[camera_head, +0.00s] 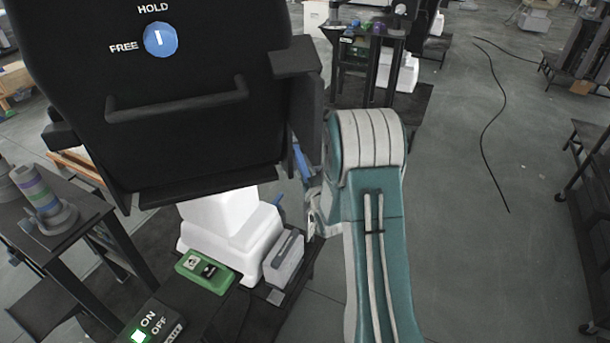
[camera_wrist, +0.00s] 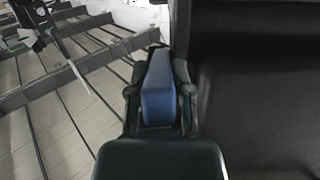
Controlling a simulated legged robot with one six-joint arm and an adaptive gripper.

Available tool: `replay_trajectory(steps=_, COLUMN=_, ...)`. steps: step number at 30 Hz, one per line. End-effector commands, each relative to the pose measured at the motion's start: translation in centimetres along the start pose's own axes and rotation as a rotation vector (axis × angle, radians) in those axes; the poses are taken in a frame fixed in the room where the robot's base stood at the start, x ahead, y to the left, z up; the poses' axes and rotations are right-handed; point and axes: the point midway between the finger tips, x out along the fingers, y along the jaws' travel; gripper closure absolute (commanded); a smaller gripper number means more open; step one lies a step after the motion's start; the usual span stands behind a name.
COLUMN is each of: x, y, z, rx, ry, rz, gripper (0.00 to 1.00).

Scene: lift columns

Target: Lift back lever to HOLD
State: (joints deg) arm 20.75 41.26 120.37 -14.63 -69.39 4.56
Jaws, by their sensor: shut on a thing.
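A blue lever (camera_wrist: 159,90) fills the space between the fingers of my gripper (camera_wrist: 160,95) in the wrist view. The fingers are shut on it, one on each side. In the head view a strip of blue (camera_head: 301,162) shows behind the right edge of the black chair back (camera_head: 200,130). My arm reaches there, and my fingers are mostly hidden. A blue dial (camera_head: 160,39) on the chair back has a white mark standing upright, towards the word HOLD above it; FREE is printed to its left.
The black backrest stands close beside my gripper, on the right in the wrist view (camera_wrist: 260,100). Below are a white pedestal (camera_head: 230,235), a green box (camera_head: 205,272) and a lit ON/OFF switch (camera_head: 139,336). A dark side table (camera_head: 75,215) stands left. The floor at right is mostly clear, with a cable.

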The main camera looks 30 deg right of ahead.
Motion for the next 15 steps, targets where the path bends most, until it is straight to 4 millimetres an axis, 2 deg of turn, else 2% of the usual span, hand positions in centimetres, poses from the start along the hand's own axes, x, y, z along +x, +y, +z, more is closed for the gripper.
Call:
replay_trajectory(steps=4, x=-0.1, y=0.0, z=-1.0, rx=-0.002, ry=-0.068, rz=0.0, gripper=1.0)
replay_trajectory(steps=15, x=-0.5, y=0.0, z=-3.6, rx=-0.002, ry=-0.058, rz=-0.001, gripper=1.0)
